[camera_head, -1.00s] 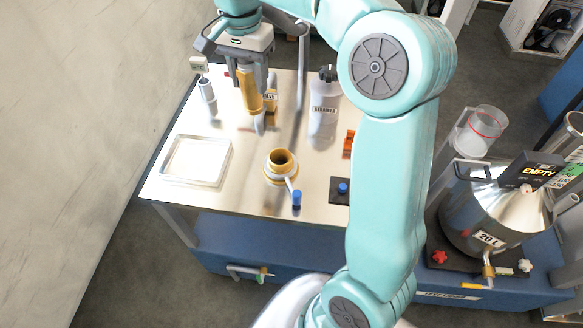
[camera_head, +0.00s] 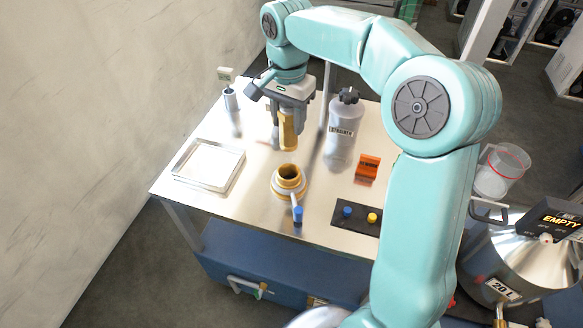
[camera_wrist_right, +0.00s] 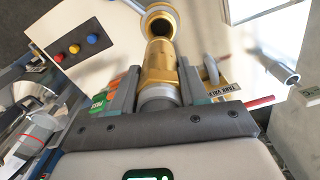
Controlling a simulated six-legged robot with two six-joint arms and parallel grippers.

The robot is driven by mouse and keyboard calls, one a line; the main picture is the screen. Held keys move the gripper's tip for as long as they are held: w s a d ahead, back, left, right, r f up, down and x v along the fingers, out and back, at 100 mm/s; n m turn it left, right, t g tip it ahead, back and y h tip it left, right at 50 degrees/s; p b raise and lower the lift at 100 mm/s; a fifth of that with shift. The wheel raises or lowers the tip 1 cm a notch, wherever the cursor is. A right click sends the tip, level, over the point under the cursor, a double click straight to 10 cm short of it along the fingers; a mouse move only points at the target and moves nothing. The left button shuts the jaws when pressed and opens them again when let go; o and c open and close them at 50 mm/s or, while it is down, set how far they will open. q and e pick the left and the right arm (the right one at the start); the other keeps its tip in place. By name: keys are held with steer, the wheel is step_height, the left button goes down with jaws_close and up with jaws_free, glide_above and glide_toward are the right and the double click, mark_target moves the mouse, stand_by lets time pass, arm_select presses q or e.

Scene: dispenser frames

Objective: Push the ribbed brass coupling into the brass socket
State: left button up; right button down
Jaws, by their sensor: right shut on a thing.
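The brass socket (camera_head: 288,178) stands upright on the steel table top, its dark round opening facing up, with a grey ring and a blue-tipped lever at its base. My right gripper (camera_head: 288,132) is shut on the ribbed brass coupling (camera_head: 288,136) and holds it pointing down, behind the socket in the head view. In the right wrist view the coupling (camera_wrist_right: 161,70) sits between the jaws, and the socket's opening (camera_wrist_right: 159,24) shows just past its end. From these views I cannot tell the exact gap between them. My left gripper is not in view.
A grey strainer bottle (camera_head: 343,130) stands right of the gripper. An orange block (camera_head: 367,168) and a dark panel with blue and yellow buttons (camera_head: 356,217) lie right of the socket. A shallow white tray (camera_head: 208,165) is at left. The steel tank (camera_head: 520,265) stands at far right.

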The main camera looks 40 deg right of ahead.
mark_target(288, 150)
step_height(288, 150, down, 10)
steer(key=shift+w+r, duration=0.1)
steer(key=shift+w, duration=0.05)
steer(key=shift+f, duration=2.05)
steer(key=shift+f, duration=0.15)
steer(key=c, duration=0.6)
jaws_free()
step_height(288, 150, up, 12)
steer(key=shift+r, duration=0.2)
